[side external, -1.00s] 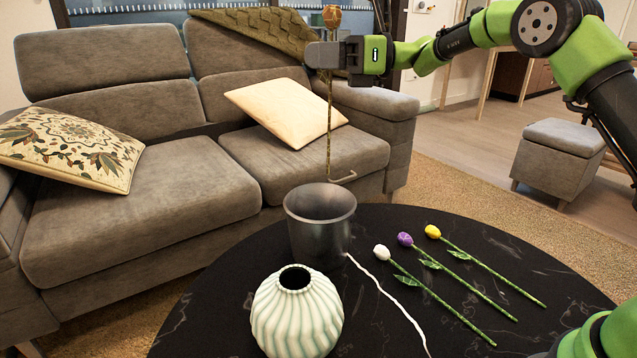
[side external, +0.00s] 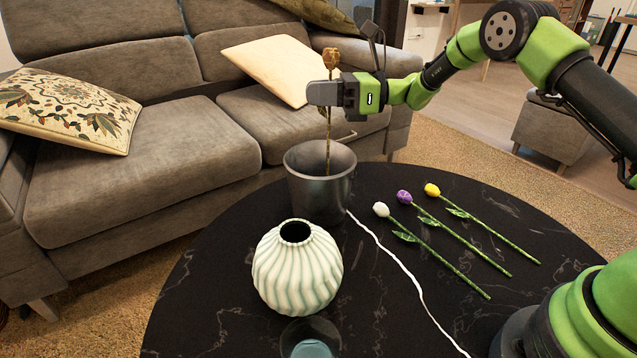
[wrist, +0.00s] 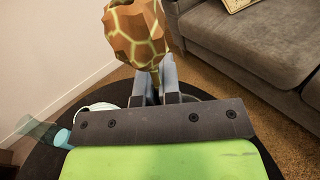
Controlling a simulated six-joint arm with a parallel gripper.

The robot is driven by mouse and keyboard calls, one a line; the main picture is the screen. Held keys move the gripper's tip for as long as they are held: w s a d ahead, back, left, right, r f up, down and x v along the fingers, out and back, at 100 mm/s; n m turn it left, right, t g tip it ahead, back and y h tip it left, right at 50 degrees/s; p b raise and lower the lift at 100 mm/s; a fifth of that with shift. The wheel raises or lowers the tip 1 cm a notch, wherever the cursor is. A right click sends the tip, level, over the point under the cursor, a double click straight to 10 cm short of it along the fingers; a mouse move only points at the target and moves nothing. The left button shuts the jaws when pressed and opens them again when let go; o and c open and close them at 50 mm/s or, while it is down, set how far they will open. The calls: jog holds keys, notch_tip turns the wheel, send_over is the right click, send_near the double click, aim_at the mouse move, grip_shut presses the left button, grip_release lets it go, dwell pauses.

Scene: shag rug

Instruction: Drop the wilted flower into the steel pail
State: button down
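The wilted flower (side external: 330,60) has a brown, dried head and a thin brown stem. My gripper (side external: 318,94) is shut on its stem just below the head and holds it upright. The steel pail (side external: 319,190) stands on the black table, dark grey and open at the top. The gripper is above the pail, and the lower stem reaches down to the pail's mouth; its lower end is hidden inside or behind the rim. In the wrist view the flower head (wrist: 136,32) fills the top middle, above the fingers (wrist: 158,88).
A ribbed pale vase (side external: 297,270) stands in front of the pail, with a clear glass (side external: 310,340) before it. White, purple and yellow flowers (side external: 440,235) lie on the black round table (side external: 210,270) to the right. A white cord (side external: 400,270) crosses the table.

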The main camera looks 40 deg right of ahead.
jog(key=shift+f, duration=0.2)
jog(key=c, duration=1.2)
grip_release()
jog(key=shift+c, duration=0.2)
jog(key=v, duration=1)
